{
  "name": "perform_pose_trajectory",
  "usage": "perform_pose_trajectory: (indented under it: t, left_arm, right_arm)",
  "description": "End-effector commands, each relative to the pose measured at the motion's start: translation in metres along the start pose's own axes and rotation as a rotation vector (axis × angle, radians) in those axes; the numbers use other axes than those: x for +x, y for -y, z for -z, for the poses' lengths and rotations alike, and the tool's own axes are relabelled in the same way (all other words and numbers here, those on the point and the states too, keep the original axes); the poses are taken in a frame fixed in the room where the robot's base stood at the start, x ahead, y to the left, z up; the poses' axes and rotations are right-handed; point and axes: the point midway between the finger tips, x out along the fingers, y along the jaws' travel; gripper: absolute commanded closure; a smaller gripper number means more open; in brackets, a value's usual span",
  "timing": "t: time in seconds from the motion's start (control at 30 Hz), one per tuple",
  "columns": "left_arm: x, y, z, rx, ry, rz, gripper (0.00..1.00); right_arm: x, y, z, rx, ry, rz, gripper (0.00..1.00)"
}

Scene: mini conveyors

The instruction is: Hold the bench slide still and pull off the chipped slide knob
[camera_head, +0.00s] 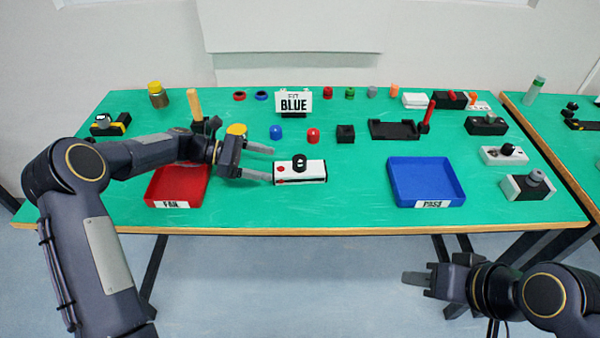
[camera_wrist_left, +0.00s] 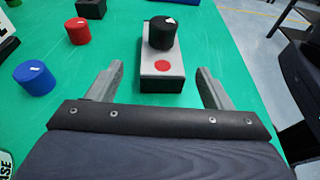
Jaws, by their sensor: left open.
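The bench slide (camera_head: 312,174) is a small white block with a dark base and a red dot, lying on the green bench. Its black slide knob (camera_head: 299,163) stands upright on top. In the left wrist view the slide (camera_wrist_left: 162,66) and its knob (camera_wrist_left: 162,33) lie ahead between my fingers; I cannot make out the chip. My left gripper (camera_head: 272,164) is open at the slide's left end, and it also shows in the left wrist view (camera_wrist_left: 160,80). My right gripper (camera_head: 420,280) is off the bench's front edge, empty; its jaw gap is unclear.
A red FAIL tray (camera_head: 150,188) is at left and a blue PASS tray (camera_head: 392,180) at right. A FIT BLUE sign (camera_head: 294,102) stands behind, with blue (camera_head: 276,132) and red (camera_head: 313,135) knobs before it. Bench between slide and blue tray is clear.

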Motion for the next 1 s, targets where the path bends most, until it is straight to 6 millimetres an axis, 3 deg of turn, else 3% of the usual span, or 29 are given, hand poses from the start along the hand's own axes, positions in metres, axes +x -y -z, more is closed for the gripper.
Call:
perform_pose_trajectory:
  t: [0.3,0.5,0.7,1.0]
  left_arm:
    - [0.048,0.001,0.003,0.003,-0.001,0.003,0.27]
    - [0.072,0.001,0.001,0.002,-0.002,0.003,0.27]
    - [0.086,0.001,0.001,0.002,-0.003,0.002,0.27]
    - [0.089,0.002,0.001,0.001,-0.002,0.004,0.27]
  right_arm:
    - [0.018,-0.008,-0.009,0.000,0.000,0.000,0.64]
    - [0.017,-0.008,-0.009,0.000,0.000,0.000,0.64]
    - [0.018,-0.008,-0.009,0.000,0.000,0.000,0.64]
    - [0.018,-0.008,-0.009,0.000,0.000,0.000,0.64]
